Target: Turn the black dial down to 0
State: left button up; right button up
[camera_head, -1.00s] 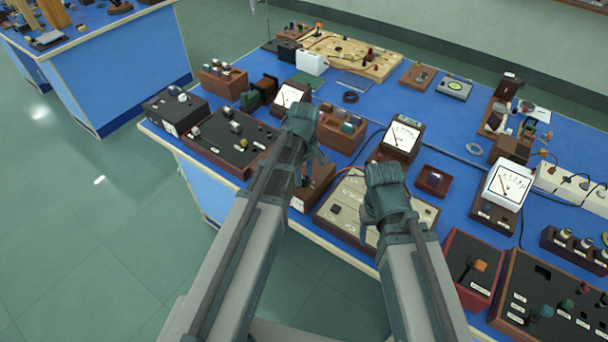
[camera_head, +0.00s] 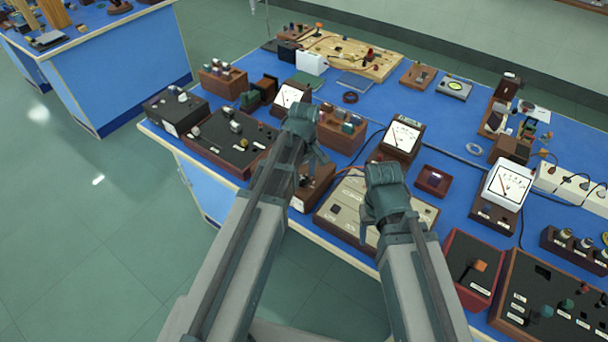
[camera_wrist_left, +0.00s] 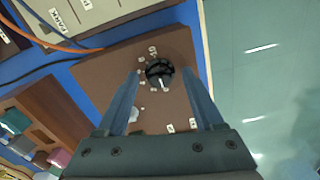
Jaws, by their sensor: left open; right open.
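In the left wrist view the black dial (camera_wrist_left: 160,72) sits on a brown box (camera_wrist_left: 106,78) with small white number labels around it. A light mark shows on the dial's near side. My left gripper (camera_wrist_left: 163,80) is open, with its two fingers reaching either side of the dial and gaps between them and it. In the head view the left gripper (camera_head: 312,160) is over the brown box (camera_head: 314,190), and the arm hides the dial. My right gripper (camera_head: 372,225) is open over the beige panel; its fingers are mostly hidden.
A beige switch panel (camera_head: 335,216) with wires lies right of the brown box. A wooden block with coloured knobs (camera_head: 340,138) stands behind it. A dark panel (camera_head: 225,142) is to the left. The blue bench's front edge (camera_head: 318,238) is close to the box.

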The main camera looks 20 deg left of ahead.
aim_at(304, 179)
pick_arm(q)
notch_tip(304, 179, up, 14)
jog(key=p, duration=1.3)
jog(key=shift+p, duration=0.35)
jog(key=shift+f, duration=0.15)
jog(key=s+d+f+m+b, duration=0.3)
jog(key=s+d+m, duration=0.2)
jog(key=s+m, duration=0.2)
jog(key=s+d+f+m+y+b, duration=0.1)
jog(key=s+d+f+m+b, duration=0.2)
jog(key=s+d+m, duration=0.2)
jog(key=s+m, duration=0.3)
jog(key=shift+d, duration=0.25)
jog(key=shift+f, duration=0.1)
dwell(0.3)
